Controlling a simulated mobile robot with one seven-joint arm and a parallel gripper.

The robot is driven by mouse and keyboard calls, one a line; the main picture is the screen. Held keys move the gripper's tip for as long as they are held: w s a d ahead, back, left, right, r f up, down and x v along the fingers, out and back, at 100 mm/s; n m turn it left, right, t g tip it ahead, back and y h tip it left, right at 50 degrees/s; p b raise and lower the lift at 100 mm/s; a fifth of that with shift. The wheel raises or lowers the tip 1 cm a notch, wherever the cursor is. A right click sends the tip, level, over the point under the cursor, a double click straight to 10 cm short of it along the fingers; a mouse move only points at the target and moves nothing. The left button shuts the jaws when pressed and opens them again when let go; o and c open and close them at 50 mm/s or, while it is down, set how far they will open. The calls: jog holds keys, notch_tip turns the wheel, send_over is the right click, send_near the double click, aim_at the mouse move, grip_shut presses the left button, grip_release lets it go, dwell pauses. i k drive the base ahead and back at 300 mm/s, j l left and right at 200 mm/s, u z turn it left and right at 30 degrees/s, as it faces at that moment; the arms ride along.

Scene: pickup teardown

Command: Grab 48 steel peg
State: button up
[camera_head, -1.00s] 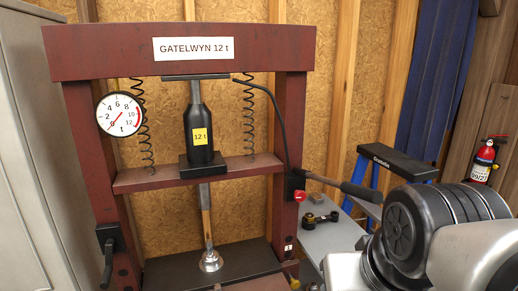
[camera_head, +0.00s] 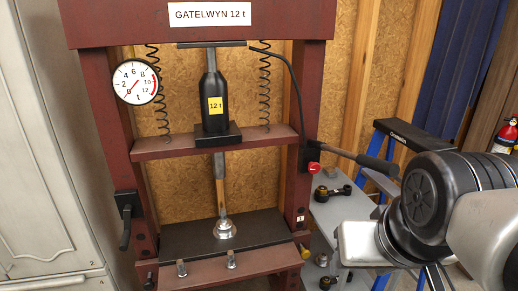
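No number 48 is readable on either, so I cannot tell which peg is meant. Small metal parts (camera_head: 321,260) also lie on the grey bench at the right, too small to identify. My arm fills the right side of the view, above and in front of the bench. No gripper fingertips can be made out.
The red press frame (camera_head: 317,100) has a black bottle jack (camera_head: 214,88), a gauge (camera_head: 136,82) and a dark bed plate (camera_head: 185,240). A long lever handle (camera_head: 375,161) sticks out right. A grey cabinet (camera_head: 45,150) stands left. A blue stepladder (camera_head: 395,130) stands behind my arm.

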aim_at(224, 222)
jog(key=i+j, duration=0.1)
jog(key=j, duration=0.3)
jog(key=j+u, duration=0.15)
jog(key=j, duration=0.25)
jog(key=i+j, duration=0.15)
jog(key=j, duration=0.25)
jog(key=u, duration=0.05)
